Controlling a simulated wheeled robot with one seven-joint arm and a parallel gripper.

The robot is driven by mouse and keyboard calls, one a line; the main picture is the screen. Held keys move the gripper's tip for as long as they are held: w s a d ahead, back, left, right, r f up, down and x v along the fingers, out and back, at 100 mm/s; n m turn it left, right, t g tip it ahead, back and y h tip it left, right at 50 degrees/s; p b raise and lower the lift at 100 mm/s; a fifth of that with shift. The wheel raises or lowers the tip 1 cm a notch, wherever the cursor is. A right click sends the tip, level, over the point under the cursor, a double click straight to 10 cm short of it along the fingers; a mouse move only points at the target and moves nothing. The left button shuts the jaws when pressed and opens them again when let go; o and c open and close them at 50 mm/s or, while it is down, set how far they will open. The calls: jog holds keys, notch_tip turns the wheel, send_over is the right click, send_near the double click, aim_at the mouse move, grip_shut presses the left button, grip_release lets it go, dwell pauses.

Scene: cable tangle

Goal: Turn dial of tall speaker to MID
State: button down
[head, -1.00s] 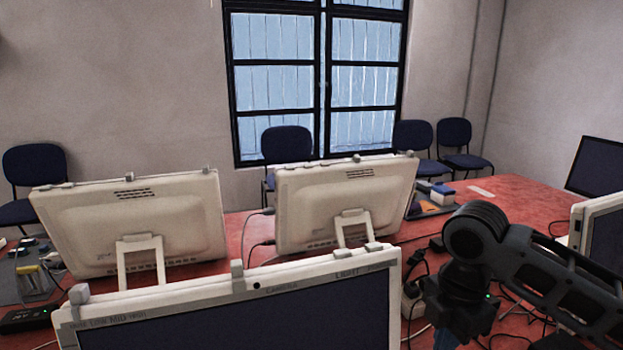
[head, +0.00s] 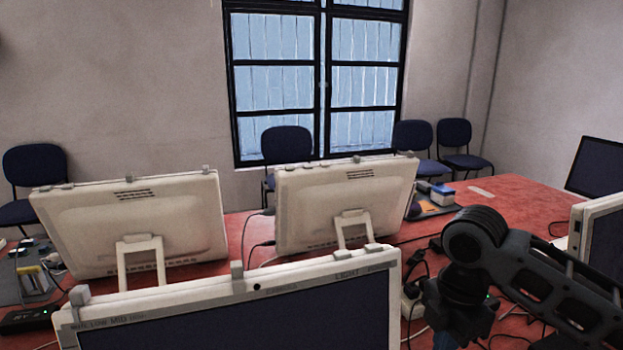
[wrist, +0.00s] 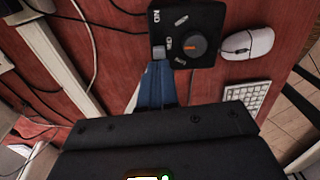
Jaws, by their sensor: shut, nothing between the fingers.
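In the wrist view, a black box (wrist: 207,14) has a round grey dial (wrist: 190,46) with an orange mark on its face. I cannot tell the box's height from above. My gripper (wrist: 157,56) has blue fingers, closed together and empty. Its tips are at the left edge of the box, left of the dial and apart from it. In the head view the box is not distinguishable and my arm covers part of that area.
In the wrist view, a white mouse (wrist: 247,43) and a white keyboard (wrist: 248,97) lie right of the box. Several cables run over the red table (wrist: 115,58) to the left. In the head view, monitors (head: 345,205) stand around the table.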

jog(key=shift+w+d, duration=0.2)
jog(key=shift+d, duration=0.85)
jog(key=shift+w+d, duration=0.15)
jog(key=shift+d, duration=0.85)
dwell(0.5)
notch_tip(320, 180, up, 6)
jog(key=p, duration=0.5)
jog(key=shift+a, duration=0.2)
dwell(0.5)
